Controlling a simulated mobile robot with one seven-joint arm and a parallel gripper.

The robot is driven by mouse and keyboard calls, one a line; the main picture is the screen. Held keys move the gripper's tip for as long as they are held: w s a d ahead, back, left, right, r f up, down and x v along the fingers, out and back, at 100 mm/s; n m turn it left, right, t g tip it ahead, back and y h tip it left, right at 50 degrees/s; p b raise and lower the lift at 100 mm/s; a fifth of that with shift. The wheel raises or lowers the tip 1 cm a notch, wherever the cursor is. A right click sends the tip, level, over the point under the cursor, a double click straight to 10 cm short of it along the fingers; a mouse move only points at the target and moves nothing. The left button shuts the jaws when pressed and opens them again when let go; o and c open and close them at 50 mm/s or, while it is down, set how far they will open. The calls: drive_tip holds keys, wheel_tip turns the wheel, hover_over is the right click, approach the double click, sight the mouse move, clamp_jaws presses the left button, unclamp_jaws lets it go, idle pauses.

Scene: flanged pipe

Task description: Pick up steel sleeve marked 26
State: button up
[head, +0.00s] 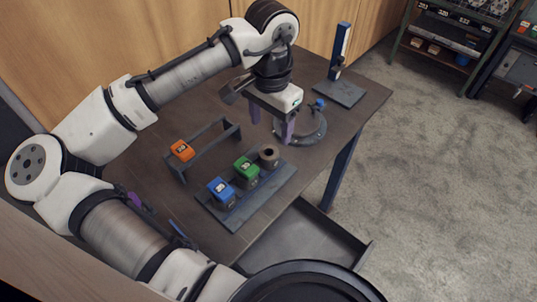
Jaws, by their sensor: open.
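A grey-brown cylindrical sleeve (269,155) with a dark bore stands at the far right end of a flat grey plate (236,217) on the table. I cannot read any number on it. On the same plate, a green block (246,169) is beside the sleeve and a blue block (221,190) stands farther left. My gripper (272,123) is above and just behind the sleeve, with its purple fingers spread apart, pointing down and empty. It appears apart from the sleeve.
An orange marked block (181,151) sits at the left of a grey rack frame (210,150). A round flange (308,134) lies right of my gripper. A blue-topped post (341,42) stands behind. An open grey drawer (300,240) sticks out below the table's front edge.

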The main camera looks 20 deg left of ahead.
hover_over(269, 152)
drive_tip(key=f, duration=0.4)
drive_tip(key=shift+s+d+f, duration=0.1)
drive_tip(key=shift+s+d, duration=0.2)
drive_tip(key=shift+s, duration=0.05)
drive_tip(key=shift+s+a+f+p, duration=0.15)
drive_tip(key=shift+f+p, duration=0.6)
drive_tip(key=shift+f, duration=1.85)
drive_tip(key=c, duration=1.4)
